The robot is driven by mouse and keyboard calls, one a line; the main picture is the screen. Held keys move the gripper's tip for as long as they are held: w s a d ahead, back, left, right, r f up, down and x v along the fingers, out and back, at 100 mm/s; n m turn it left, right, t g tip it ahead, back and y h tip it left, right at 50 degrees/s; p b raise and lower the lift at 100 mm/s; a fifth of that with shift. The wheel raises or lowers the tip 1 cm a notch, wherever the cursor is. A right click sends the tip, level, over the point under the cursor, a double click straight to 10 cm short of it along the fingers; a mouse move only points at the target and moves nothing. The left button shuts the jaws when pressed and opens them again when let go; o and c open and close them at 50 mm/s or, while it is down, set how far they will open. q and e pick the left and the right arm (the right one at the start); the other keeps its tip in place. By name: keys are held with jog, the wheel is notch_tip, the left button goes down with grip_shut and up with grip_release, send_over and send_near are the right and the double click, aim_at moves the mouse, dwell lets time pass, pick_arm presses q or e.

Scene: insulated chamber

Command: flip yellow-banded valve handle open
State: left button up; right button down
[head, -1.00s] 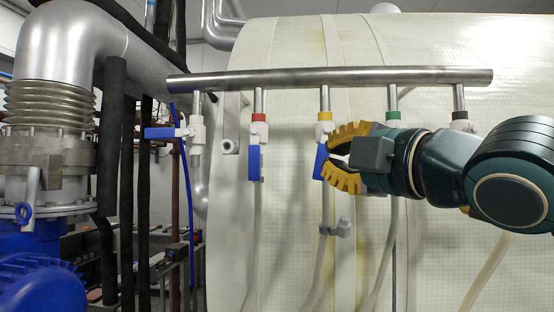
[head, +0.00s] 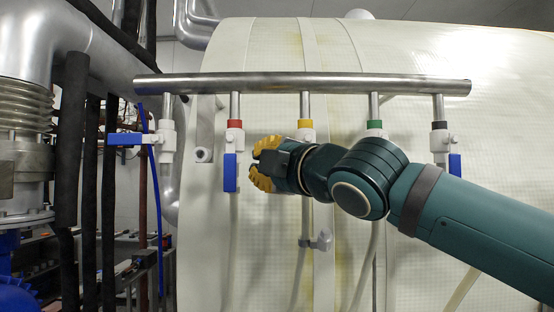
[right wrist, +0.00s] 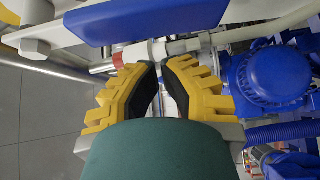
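The yellow-banded valve (head: 306,124) hangs from the steel pipe in the head view, its upper white body showing just above my right gripper. Its blue handle is hidden behind the gripper or arm, so I cannot tell how it is turned. My right gripper (head: 253,165) points left, in front of and left of this valve, with its yellow fingers apart. In the right wrist view the gripper (right wrist: 158,66) has a narrow gap between its dark pads and nothing clearly held. A blue bar (right wrist: 150,22) lies beyond the fingertips; which part it is, I cannot tell. My left gripper is out of view.
The red-banded valve's blue handle (head: 230,172) hangs down just left of my right gripper. The green-banded valve (head: 375,125) is partly behind my arm. The leftmost valve's handle (head: 125,139) is horizontal; the black-banded valve's handle (head: 455,164) hangs down. The steel manifold pipe (head: 300,83) runs above.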

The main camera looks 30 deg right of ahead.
jog(key=d, duration=0.1)
jog(key=s+d, duration=0.2)
jog(key=shift+d+f+p, duration=0.1)
jog(key=shift+f+p, duration=0.2)
jog(key=shift+s, duration=0.1)
jog(key=shift+s+d+f, duration=0.3)
jog(key=shift+s+d, duration=0.1)
jog(key=shift+d, duration=0.35)
